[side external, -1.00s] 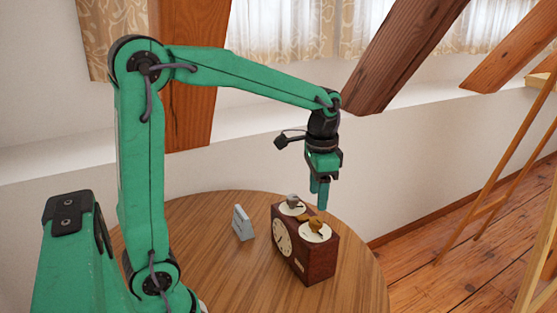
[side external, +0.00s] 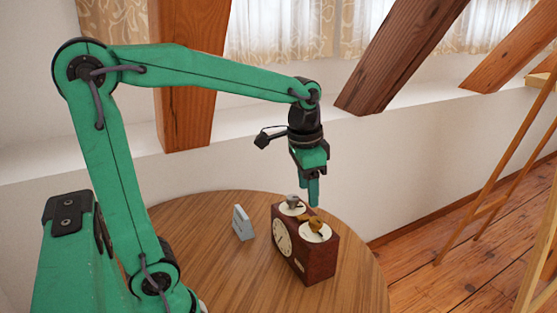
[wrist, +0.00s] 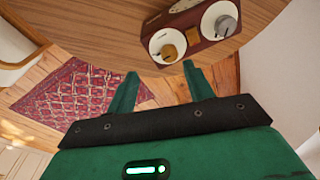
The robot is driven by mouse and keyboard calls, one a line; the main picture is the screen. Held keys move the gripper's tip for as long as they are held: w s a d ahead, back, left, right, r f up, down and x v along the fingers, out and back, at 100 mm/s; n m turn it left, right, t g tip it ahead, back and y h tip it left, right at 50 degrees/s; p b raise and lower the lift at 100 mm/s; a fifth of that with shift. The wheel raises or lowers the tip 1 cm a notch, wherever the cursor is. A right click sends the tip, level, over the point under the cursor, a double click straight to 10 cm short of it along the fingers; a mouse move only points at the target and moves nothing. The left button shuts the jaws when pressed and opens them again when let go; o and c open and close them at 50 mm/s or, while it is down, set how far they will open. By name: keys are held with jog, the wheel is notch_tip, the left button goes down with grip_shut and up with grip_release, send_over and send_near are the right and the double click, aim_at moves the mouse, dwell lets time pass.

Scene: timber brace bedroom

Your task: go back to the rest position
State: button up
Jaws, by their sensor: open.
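My gripper (side external: 313,192) is open and empty. It hangs pointing down above the dark red-brown box (side external: 322,262) with round dials, apart from it in the side view. In the wrist view my gripper (wrist: 158,84) shows its two green fingers spread, with nothing between them. The box (wrist: 192,32) also shows there beyond the fingertips, with a brown knob and a grey knob on pale discs.
The box stands on a round wooden table (side external: 200,218). A small pale grey upright object (side external: 243,223) stands left of the box. Slanted timber beams (side external: 405,55) rise behind, and a wooden easel-like frame (side external: 490,205) stands at right. A red patterned rug (wrist: 75,95) lies on the floor.

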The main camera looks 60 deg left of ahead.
jog(key=s+d+n+t, duration=0.2)
jog(key=s+n+t, duration=0.1)
jog(key=s, duration=0.8)
jog(key=shift+d+t, duration=0.25)
jog(key=shift+t, duration=0.45)
